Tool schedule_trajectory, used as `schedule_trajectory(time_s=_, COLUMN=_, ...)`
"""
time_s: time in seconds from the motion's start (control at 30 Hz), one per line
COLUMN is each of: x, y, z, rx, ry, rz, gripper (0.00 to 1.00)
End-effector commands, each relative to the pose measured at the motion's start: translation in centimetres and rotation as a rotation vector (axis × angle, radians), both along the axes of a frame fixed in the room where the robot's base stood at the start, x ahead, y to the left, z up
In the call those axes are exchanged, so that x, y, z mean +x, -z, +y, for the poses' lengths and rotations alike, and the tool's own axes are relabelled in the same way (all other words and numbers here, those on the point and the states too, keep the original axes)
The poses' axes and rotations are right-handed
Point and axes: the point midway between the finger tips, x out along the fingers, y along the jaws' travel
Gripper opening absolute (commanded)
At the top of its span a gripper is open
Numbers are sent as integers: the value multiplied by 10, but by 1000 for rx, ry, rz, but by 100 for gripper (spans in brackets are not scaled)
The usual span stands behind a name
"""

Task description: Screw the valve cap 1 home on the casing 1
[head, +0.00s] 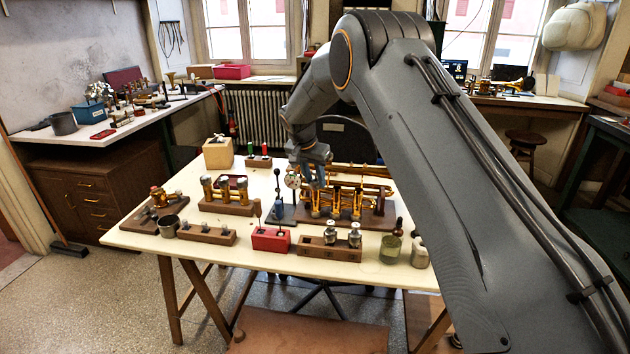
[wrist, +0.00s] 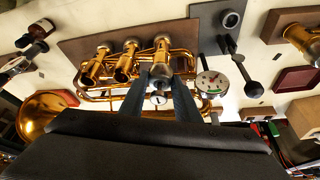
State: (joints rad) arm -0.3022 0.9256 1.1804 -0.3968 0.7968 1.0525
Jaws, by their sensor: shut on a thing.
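The brass horn lies on a wooden board (head: 378,217) on the table, with several upright casings. My gripper (head: 318,180) points down over the horn's left end in the head view, above the casing nearest the dial gauge. I take this as casing 1 (wrist: 161,60); in the wrist view it stands just beyond the fingertips. My gripper (wrist: 161,88) is shut on a small silvery piece (wrist: 158,98), seen between the fingers, which I take to be valve cap 1. Whether it touches the casing cannot be told. The other two casings (wrist: 126,62) stand beside it.
The dial gauge (head: 293,181) stands close left of my gripper. At the table front are a red block (head: 271,239), a wooden holder with silver-topped pieces (head: 330,249) and a glass jar (head: 391,248). A wooden block with brass cylinders (head: 226,207) stands left.

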Motion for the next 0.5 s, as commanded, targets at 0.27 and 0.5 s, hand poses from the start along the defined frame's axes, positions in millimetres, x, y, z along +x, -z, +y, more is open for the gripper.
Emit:
schedule_trajectory(time_s=0.27, x=0, y=1, z=0, rx=0, ry=9, rz=1, gripper=2)
schedule_trajectory(time_s=0.5, x=1, y=2, z=1, rx=-1, ry=97, rz=1, gripper=2)
